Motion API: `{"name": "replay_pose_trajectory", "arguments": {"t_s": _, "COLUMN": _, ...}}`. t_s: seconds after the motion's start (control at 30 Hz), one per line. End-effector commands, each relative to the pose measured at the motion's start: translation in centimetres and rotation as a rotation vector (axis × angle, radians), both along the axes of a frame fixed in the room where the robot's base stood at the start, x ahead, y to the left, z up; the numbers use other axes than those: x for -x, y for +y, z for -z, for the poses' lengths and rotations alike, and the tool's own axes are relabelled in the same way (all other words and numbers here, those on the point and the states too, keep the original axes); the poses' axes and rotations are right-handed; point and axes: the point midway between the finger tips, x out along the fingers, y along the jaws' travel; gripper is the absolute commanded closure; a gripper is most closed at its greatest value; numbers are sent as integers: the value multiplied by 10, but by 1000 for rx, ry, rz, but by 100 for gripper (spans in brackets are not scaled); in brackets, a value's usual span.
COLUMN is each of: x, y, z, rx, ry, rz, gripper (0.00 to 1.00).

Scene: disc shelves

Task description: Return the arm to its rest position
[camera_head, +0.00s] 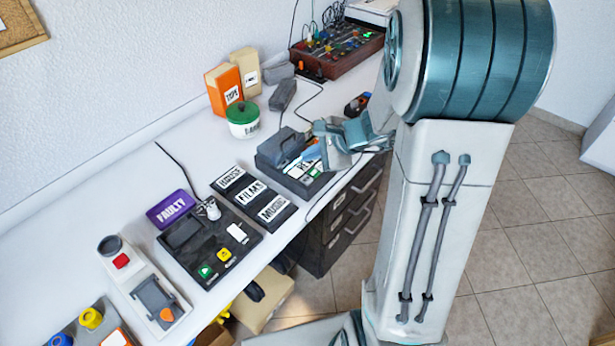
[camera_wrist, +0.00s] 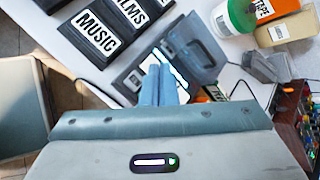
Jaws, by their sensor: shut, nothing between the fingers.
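My gripper (camera_wrist: 159,85) shows in the wrist view with its two blue-grey fingers close together and nothing between them. In the head view my gripper (camera_head: 312,152) is near the front edge of the white table, at the dark device with a grey handle (camera_head: 283,146). In the wrist view this device (camera_wrist: 190,48) lies beyond the fingertips. I cannot tell whether the fingers touch it. My arm (camera_head: 440,220) stands tall at the right of the head view and hides part of the floor and the table's right end.
Shelf labels MUSIC (camera_head: 272,208) and FILMS stand left of the device. A purple FAULTY sign (camera_head: 170,208), a button panel (camera_head: 208,245), a green-lidded tub (camera_head: 242,119) and a red control box (camera_head: 338,50) are on the table. Dark drawers (camera_head: 340,223) stand below. Floor at right is free.

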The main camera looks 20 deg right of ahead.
Motion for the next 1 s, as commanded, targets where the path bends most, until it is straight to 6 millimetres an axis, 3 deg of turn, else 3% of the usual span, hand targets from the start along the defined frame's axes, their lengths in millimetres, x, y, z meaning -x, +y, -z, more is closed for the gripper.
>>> {"name": "replay_pose_trajectory", "arguments": {"t_s": 0.43, "x": 0, "y": 0, "z": 0, "rx": 1, "ry": 0, "rz": -2, "gripper": 100}}
{"name": "replay_pose_trajectory", "arguments": {"t_s": 0.57, "x": 9, "y": 8, "z": -11, "rx": 30, "ry": -14, "rz": -63, "gripper": 100}}
{"name": "replay_pose_trajectory", "arguments": {"t_s": 0.67, "x": 29, "y": 23, "z": -30, "rx": 99, "ry": -39, "rz": -196, "gripper": 100}}
{"name": "replay_pose_trajectory", "arguments": {"t_s": 0.8, "x": 73, "y": 42, "z": -60, "rx": 262, "ry": -92, "rz": -464, "gripper": 100}}
{"name": "replay_pose_trajectory", "arguments": {"t_s": 1.0, "x": 135, "y": 45, "z": -92, "rx": 548, "ry": -157, "rz": -840, "gripper": 100}}
